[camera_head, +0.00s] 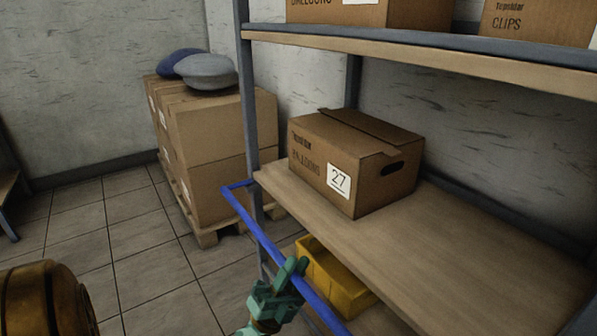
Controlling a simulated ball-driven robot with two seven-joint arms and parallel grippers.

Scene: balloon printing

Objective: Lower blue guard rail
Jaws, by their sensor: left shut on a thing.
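The blue guard rail (256,231) is a bar along the front of the shelving unit. In the head view it runs from the left upright toward the bottom centre, near the edge of the middle shelf. My left gripper (291,278), green, is shut on the rail near the bottom centre. The part of the rail between its fingers is hidden. My right gripper does not show.
Stacked boxes (212,150) with caps on top stand on a pallet (206,239) behind.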

